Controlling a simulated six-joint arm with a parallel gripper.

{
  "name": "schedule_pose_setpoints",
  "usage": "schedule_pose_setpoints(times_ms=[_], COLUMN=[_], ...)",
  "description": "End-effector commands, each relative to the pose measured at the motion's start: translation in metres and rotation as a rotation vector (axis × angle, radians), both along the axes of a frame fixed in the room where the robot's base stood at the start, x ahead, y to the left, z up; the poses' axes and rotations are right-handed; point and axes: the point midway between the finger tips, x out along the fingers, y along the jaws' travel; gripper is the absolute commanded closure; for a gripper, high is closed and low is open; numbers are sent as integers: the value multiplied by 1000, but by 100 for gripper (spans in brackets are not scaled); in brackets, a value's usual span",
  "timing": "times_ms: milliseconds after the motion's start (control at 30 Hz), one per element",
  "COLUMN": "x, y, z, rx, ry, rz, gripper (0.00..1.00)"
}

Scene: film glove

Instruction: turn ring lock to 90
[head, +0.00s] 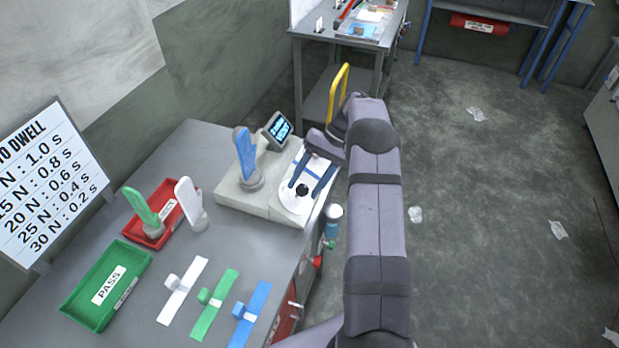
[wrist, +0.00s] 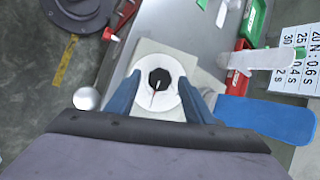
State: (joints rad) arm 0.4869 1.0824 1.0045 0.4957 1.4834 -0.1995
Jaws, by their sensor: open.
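The ring lock is a white round disc (head: 291,201) with a black centre (head: 302,190), set on the front right of the pale base unit (head: 232,197). In the wrist view the white ring (wrist: 160,108) shows around a black opening (wrist: 158,76) with a thin pale pointer. No readable angle marks show. My gripper (head: 303,188) is over the disc with its two blue fingers apart. In the wrist view the fingers of my gripper (wrist: 159,84) stand on either side of the ring; whether they touch it is unclear.
A blue glove form (head: 246,158) and a small screen (head: 277,129) stand on the unit beside my gripper. A green PASS tray (head: 103,283) and coloured strips (head: 214,305) lie at the front.

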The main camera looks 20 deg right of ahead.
Motion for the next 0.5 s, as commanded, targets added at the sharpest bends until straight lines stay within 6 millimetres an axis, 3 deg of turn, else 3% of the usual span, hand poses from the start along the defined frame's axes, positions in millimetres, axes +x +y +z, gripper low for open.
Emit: schedule_pose_setpoints(times_ms=[500], x=[6], y=[-33], z=[42], rx=[-2], ry=[-4], rz=[-2], gripper=[52])
